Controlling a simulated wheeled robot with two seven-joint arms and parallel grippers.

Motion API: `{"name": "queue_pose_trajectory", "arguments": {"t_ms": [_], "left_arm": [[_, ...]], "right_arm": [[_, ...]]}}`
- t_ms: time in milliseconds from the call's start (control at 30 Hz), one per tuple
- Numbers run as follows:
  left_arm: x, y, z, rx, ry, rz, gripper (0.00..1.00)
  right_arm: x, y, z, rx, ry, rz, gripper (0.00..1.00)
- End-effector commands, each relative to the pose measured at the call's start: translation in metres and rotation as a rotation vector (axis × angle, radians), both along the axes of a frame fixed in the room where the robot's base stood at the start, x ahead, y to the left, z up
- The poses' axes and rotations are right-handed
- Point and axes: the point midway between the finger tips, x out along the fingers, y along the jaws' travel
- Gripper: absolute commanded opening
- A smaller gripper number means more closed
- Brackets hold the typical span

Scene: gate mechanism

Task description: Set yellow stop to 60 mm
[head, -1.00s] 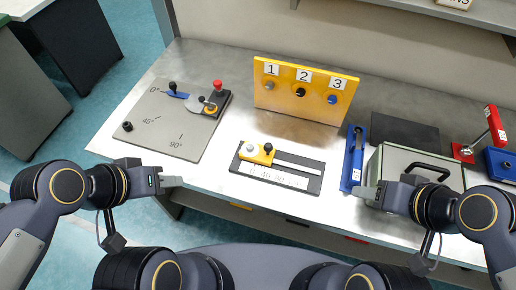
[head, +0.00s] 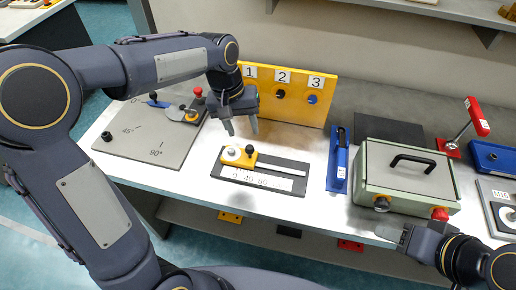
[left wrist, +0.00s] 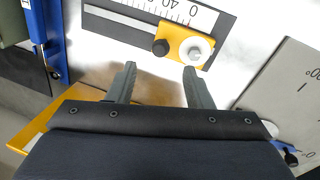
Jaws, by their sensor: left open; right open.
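The yellow stop (head: 238,158) sits at the left end of a slotted scale plate (head: 290,187). It carries a pale round knob and a black knob. The scale numbers are partly legible, with a 40 among them; the exact setting cannot be read. My left gripper (head: 241,128) is open and empty above and just behind the stop. In the left wrist view the stop (left wrist: 186,45) lies beyond the open fingertips (left wrist: 159,70), apart from them. My right gripper (head: 388,232) is open at the front right, by the grey-green box.
A yellow panel (head: 320,107) numbered 1 to 3 stands close behind my left gripper. A grey angle plate (head: 150,150) lies left, a blue holder (head: 338,165) and the grey-green box (head: 408,180) right. Bare table lies between the scale plate and blue holder.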

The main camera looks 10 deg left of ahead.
Motion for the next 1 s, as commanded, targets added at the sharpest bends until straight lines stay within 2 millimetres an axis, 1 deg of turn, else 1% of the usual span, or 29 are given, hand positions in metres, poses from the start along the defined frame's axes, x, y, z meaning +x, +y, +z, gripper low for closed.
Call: {"name": "queue_pose_trajectory", "arguments": {"t_ms": [167,333,500,633,867,1000], "left_arm": [[0.0,-0.004,-0.023,0.002,0.006,0.0,0.46],[0.0,-0.009,-0.05,0.002,0.006,-0.001,0.46],[0.002,-0.013,-0.069,0.001,0.004,-0.001,0.46],[0.002,-0.014,-0.074,0.0,0.001,0.0,0.46],[0.002,-0.014,-0.074,0.0,0.001,0.0,0.46],[0.002,-0.014,-0.074,0.0,0.001,0.0,0.28]], "right_arm": [[0.0,0.0,0.0,0.0,0.0,0.0,0.49],[0.0,0.0,0.0,0.0,0.0,0.0,0.49],[0.0,0.0,0.001,0.0,0.0,0.0,0.49],[0.0,0.0,0.001,0.0,0.0,0.0,0.49],[0.0,0.0,0.001,0.0,0.0,0.0,0.49],[0.0,0.0,0.001,0.0,0.0,0.0,0.49]]}}
